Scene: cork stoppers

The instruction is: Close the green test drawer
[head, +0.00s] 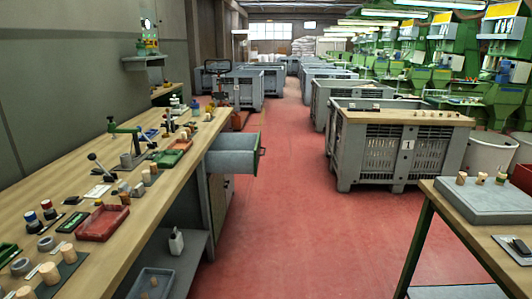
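An open drawer (232,160) sticks out to the right from under the wooden workbench (135,217) on the left, at mid distance. Its sides look grey-blue rather than clearly green. A dark greenish handle (262,152) is on its front, facing the aisle. The inside of the drawer looks empty from here. Neither of my grippers is in view.
The red floor (285,225) of the aisle is clear beside the drawer. A grey crate (385,160) with a wooden top stands across the aisle. A green-legged table (445,215) is at the near right. The bench holds trays, corks and small tools.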

